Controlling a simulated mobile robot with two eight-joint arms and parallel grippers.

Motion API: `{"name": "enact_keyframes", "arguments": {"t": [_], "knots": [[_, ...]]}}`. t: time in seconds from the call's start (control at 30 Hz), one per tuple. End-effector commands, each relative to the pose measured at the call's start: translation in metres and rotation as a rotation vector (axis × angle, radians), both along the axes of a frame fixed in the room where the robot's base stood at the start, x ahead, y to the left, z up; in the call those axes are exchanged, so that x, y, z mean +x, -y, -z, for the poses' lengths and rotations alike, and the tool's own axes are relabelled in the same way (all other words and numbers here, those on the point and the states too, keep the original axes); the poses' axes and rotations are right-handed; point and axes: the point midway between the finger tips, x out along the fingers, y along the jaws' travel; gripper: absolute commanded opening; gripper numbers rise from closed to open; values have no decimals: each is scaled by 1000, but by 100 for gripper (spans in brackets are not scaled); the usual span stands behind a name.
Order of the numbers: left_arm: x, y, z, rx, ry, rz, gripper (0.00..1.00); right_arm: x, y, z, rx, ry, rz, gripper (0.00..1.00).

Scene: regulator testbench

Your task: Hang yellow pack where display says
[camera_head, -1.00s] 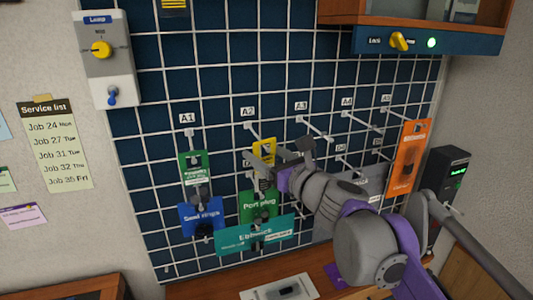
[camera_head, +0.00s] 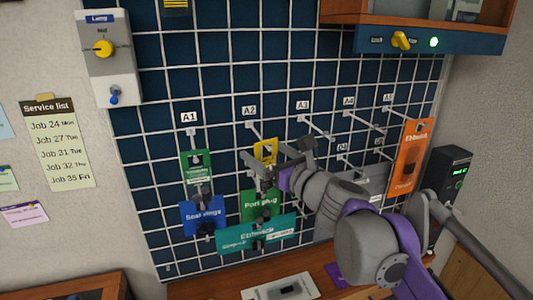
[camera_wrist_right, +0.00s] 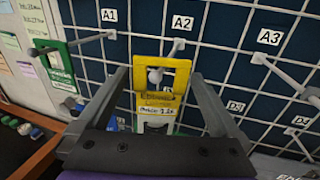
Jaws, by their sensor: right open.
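The yellow pack (camera_head: 265,148) hangs on the peg labelled A2, partly covered by my right gripper in the head view. In the right wrist view the yellow pack (camera_wrist_right: 155,105) faces the camera, with the peg tip through its hole. My right gripper (camera_head: 277,154) is open. In the right wrist view its fingers (camera_wrist_right: 160,78) stand on either side of the pack, and no grip on it shows. The display (camera_head: 458,171) is a black box with small green text at the right, too small to read. My left gripper is not in view.
Green, blue and teal packs hang left of and below the yellow pack; an orange pack (camera_head: 409,160) hangs at the right. The A3 peg (camera_head: 318,129) and A4 peg (camera_head: 362,121) look empty. A cabinet (camera_head: 420,15) overhangs the upper right. A workbench (camera_head: 325,270) lies below.

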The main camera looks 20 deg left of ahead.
Motion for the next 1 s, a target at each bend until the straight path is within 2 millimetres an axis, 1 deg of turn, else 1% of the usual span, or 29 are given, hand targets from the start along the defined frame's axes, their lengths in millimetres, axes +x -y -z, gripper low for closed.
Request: {"name": "enact_keyframes", "arguments": {"t": [0.17,0.5,0.63,0.77,0.87,0.97,1.0], "knots": [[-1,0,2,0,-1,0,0,-8,10,0,0,0,1,100],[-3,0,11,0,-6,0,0,-51,60,1,-1,-1,3,100],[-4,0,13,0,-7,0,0,-63,74,1,-1,-1,2,100],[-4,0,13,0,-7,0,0,-71,81,2,-14,9,-1,100],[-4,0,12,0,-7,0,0,-81,86,19,-122,72,-16,100],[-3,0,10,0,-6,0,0,-99,97,57,-362,209,-61,100],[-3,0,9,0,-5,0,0,-109,103,78,-489,280,-90,100]]}}
